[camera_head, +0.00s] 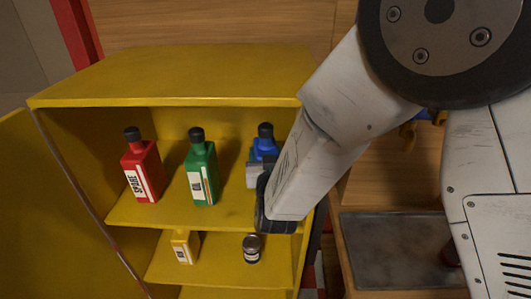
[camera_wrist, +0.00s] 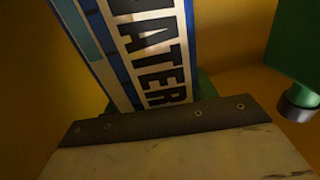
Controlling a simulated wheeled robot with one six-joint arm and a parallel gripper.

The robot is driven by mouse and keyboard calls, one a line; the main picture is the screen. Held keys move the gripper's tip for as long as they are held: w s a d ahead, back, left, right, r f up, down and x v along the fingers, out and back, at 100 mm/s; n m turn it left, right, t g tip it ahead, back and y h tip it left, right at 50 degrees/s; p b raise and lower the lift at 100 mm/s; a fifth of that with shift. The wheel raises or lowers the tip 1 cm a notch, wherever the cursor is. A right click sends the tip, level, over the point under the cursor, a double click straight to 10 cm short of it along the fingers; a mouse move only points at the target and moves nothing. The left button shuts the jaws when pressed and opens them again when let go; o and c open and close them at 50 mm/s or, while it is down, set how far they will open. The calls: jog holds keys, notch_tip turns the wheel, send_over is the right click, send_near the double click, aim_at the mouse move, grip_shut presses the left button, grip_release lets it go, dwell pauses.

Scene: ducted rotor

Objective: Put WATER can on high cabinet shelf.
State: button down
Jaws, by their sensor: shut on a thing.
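The blue WATER can (camera_head: 266,147) with a black cap is at the right end of the cabinet's upper visible shelf (camera_head: 160,213), beside the green OIL can (camera_head: 202,172). It looks upright. My gripper (camera_head: 264,190) reaches in from the right and is shut on it. My arm and gripper hide its lower part, so I cannot tell whether its base touches the shelf. In the wrist view the can's white WATER label (camera_wrist: 150,50) is close up, directly beyond the gripper's dark edge (camera_wrist: 150,122).
The yellow cabinet (camera_head: 170,75) stands open, its door at left. A red SPARE can (camera_head: 142,168) stands left of the green one. The lower shelf holds a small yellow can (camera_head: 185,246) and a dark jar (camera_head: 252,248). A grey-topped surface (camera_head: 400,250) is at right.

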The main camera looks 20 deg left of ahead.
grip_release()
dwell(0.3)
jog(key=v, duration=1)
jog(key=shift+r, duration=0.25)
dwell(1.1)
jog(key=shift+s+a, duration=0.1)
jog(key=shift+s, duration=0.05)
dwell(0.3)
